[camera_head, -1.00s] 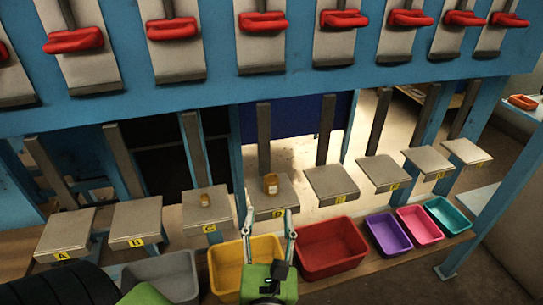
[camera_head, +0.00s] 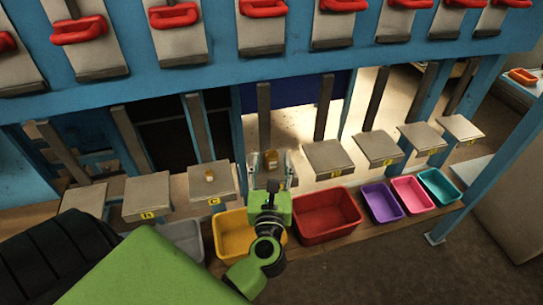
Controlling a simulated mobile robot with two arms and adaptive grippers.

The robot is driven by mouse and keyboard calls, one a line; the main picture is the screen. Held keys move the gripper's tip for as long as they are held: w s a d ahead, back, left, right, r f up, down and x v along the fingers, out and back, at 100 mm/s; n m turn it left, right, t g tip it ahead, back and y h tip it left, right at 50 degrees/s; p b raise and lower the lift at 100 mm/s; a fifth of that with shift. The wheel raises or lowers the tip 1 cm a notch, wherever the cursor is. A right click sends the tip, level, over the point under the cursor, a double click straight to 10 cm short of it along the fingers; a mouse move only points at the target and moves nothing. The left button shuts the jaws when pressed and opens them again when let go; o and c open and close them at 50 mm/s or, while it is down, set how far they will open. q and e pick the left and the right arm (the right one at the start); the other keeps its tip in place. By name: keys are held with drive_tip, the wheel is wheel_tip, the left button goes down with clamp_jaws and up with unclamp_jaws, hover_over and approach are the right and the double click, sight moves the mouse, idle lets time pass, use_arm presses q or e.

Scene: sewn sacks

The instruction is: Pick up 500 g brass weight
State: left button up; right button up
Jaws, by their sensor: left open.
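A brass weight (camera_head: 270,157) sits on the platform marked D in the earlier view, partly hidden by my left gripper. A smaller brass weight (camera_head: 209,177) stands on platform C (camera_head: 222,190), left of it. I cannot read a mass on either. My left gripper (camera_head: 270,160) is open, with one finger on each side of the larger weight in the picture. I cannot tell whether the fingers touch it or how far they are from it in depth. My right gripper is not in view.
A row of grey platforms runs left and right, including an empty one (camera_head: 328,158) just right of the gripper. Below are yellow (camera_head: 235,245), red (camera_head: 325,212), purple (camera_head: 382,203), pink and teal bins. A blue beam (camera_head: 200,80) with red-handled plates spans above.

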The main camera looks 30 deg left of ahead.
sight(271, 161)
use_arm(q)
drive_tip(key=shift+x, duration=1.5)
drive_tip(key=shift+s, duration=0.1)
clamp_jaws()
drive_tip(key=shift+r, duration=0.1)
drive_tip(key=shift+r, duration=0.1)
